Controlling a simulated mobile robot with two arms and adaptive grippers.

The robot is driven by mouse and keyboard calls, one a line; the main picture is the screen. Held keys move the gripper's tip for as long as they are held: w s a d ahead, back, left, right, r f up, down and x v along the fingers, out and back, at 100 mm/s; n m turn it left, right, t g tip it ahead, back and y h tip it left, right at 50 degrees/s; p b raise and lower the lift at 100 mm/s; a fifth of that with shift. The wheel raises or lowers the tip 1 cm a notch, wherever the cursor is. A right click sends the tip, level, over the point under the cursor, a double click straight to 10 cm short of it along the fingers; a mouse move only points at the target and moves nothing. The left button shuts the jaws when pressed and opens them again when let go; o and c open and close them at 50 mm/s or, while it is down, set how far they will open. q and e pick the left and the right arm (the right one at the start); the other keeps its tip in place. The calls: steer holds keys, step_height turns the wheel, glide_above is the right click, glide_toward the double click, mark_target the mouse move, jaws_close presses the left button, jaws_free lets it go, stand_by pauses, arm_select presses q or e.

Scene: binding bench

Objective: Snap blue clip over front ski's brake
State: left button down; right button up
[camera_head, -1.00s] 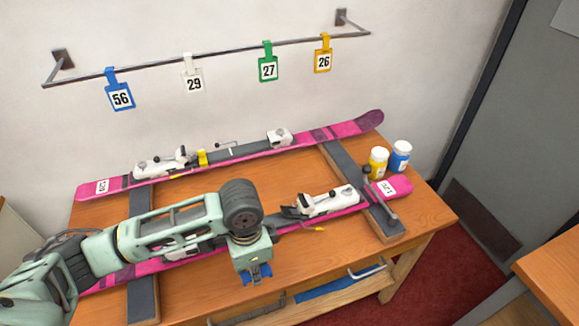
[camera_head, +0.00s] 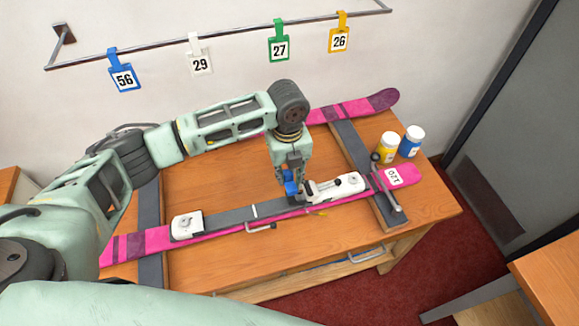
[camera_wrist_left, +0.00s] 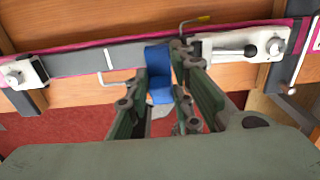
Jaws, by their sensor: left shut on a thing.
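The front ski (camera_head: 165,238) is pink with a grey middle plate and lies across the bench; it also shows in the left wrist view (camera_wrist_left: 78,62). Its white binding parts are a toe or heel piece at the left (camera_head: 187,225) and a longer one at the right (camera_head: 337,188). A thin brake arm with a yellow tip (camera_head: 318,212) sticks out beside the right piece. My left gripper (camera_head: 293,180) is shut on the blue clip (camera_head: 290,189), just over the ski near that piece. In the left wrist view the clip (camera_wrist_left: 160,75) overlaps the ski; contact with it is unclear. My right gripper is out of view.
The rear ski (camera_head: 350,107) lies behind, partly hidden by my left arm. Yellow (camera_head: 388,148) and blue-labelled (camera_head: 411,141) bottles stand at the back right. A clamp bar (camera_head: 388,185) stands by the front ski's right end. Numbered tags hang from a wall rail (camera_head: 220,35).

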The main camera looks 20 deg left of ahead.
mark_target(288, 186)
arm_select(q)
steer(key=shift+s+f+b, duration=0.15)
steer(key=shift+f+b, duration=0.25)
step_height(288, 186, down, 5)
steer(key=b, duration=0.4)
steer(key=shift+r+b, duration=0.2)
steer(key=shift+b, duration=0.15)
steer(key=shift+f, duration=0.75)
steer(key=c, duration=2)
jaws_free()
steer(key=shift+c, duration=0.2)
jaws_close()
steer(key=shift+p, duration=0.35)
